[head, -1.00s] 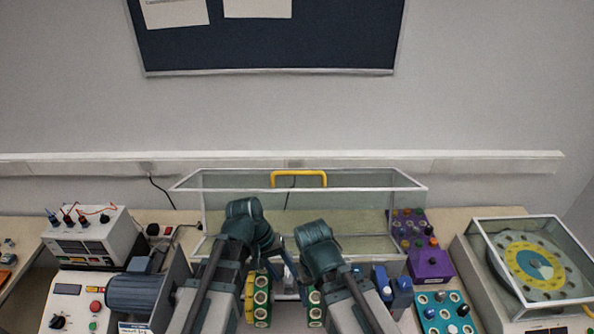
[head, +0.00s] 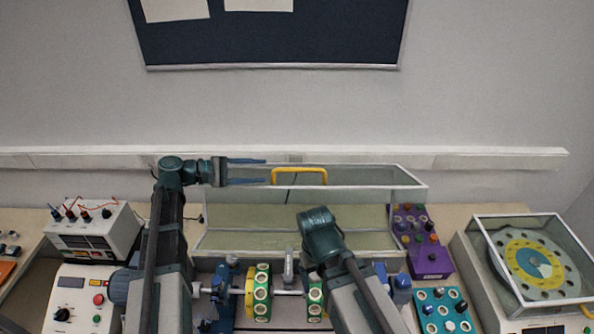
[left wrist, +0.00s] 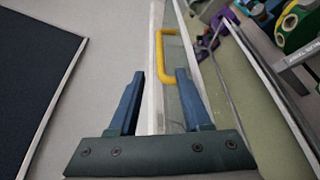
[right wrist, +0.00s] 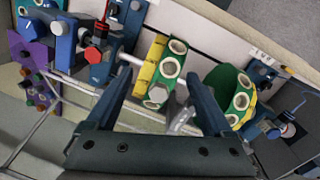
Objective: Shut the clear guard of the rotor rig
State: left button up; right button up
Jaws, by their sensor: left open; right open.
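The clear guard (head: 350,178) stands raised behind the rotor rig, with a white-edged frame and a yellow handle (head: 299,170) on its upper edge. My left gripper (head: 262,172) is open, just left of the handle at about its height in the picture. In the left wrist view the handle (left wrist: 162,58) lies ahead between the open fingers, not gripped. My right gripper is hidden behind its arm in the head view. In the right wrist view the right gripper (right wrist: 165,92) is open and empty above the rotor, with green discs (right wrist: 172,68) beyond its fingers.
A purple knob box (head: 430,262) and a teal tray (head: 445,310) stand right of the rig. A second clear-covered unit with a yellow dial (head: 535,262) is at far right. A white meter box (head: 92,235) is at left. Wall space above the guard is clear.

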aim_at(291, 171)
pick_arm(q)
jog(key=b+x, duration=0.2)
jog(key=x, duration=1)
jog(key=shift+w+d+f+b, duration=0.1)
jog(key=shift+d+b, duration=0.15)
jog(key=shift+b, duration=0.05)
pick_arm(e)
notch_tip(291, 171, down, 3)
jog(key=shift+r, duration=0.1)
pick_arm(q)
grip_shut()
dwell(0.6)
